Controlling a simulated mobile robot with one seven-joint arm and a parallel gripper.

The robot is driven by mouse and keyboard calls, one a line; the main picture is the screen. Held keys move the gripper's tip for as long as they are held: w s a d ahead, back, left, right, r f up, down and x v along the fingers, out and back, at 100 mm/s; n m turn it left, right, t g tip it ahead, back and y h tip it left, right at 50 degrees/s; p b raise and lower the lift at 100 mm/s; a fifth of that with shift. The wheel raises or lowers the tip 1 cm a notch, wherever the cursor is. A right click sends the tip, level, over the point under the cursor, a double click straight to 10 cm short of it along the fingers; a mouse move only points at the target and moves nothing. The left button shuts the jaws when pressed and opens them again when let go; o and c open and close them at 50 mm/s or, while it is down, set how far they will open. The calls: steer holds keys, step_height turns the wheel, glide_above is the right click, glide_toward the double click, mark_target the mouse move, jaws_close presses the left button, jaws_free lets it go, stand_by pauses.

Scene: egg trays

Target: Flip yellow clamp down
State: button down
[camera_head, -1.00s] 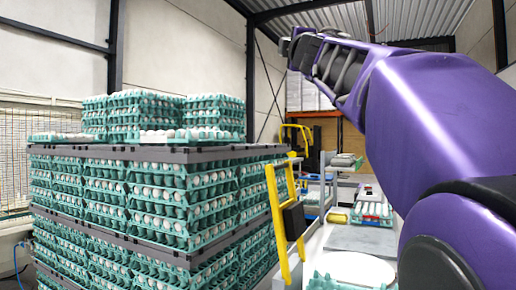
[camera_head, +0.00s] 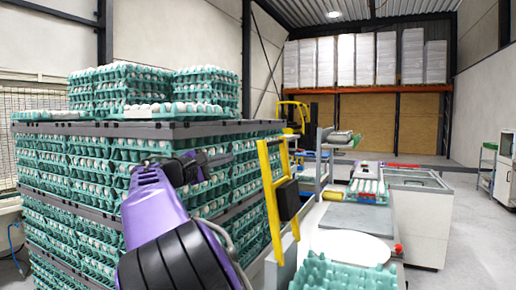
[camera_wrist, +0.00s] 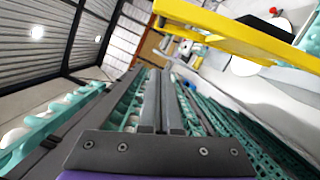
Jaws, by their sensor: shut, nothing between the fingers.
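The yellow clamp (camera_head: 271,190) stands upright, slightly tilted, as a ladder-like frame with a black block on its side, between the egg stack and the work surface. In the wrist view the yellow clamp (camera_wrist: 235,33) crosses the upper right, above and to the right of the fingers. My gripper (camera_head: 228,158) is in front of the egg stack, left of the clamp's upper part. In the wrist view my gripper (camera_wrist: 160,76) has its two fingers together and empty. It appears apart from the clamp.
Tall stacks of teal egg trays (camera_head: 60,155) with grey dividers (camera_head: 150,130) fill the left, close to my arm. A teal empty tray (camera_head: 340,276) and a white round plate (camera_head: 352,247) are right of the clamp. A yellow forklift (camera_head: 297,112) stands behind.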

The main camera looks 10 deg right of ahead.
mark_target(261, 147)
steer(key=w+d, duration=0.1)
steer(key=d, duration=0.2)
steer(key=w+d+r, duration=0.1)
steer(key=w+d, duration=0.1)
steer(key=d, duration=0.2)
steer(key=w+d+r+p, duration=0.1)
steer(key=d, duration=0.2)
steer(key=shift+w+d+r, duration=0.15)
steer(key=shift+w+r, duration=0.05)
steer(key=shift+w, duration=0.15)
steer(key=shift+d, duration=0.15)
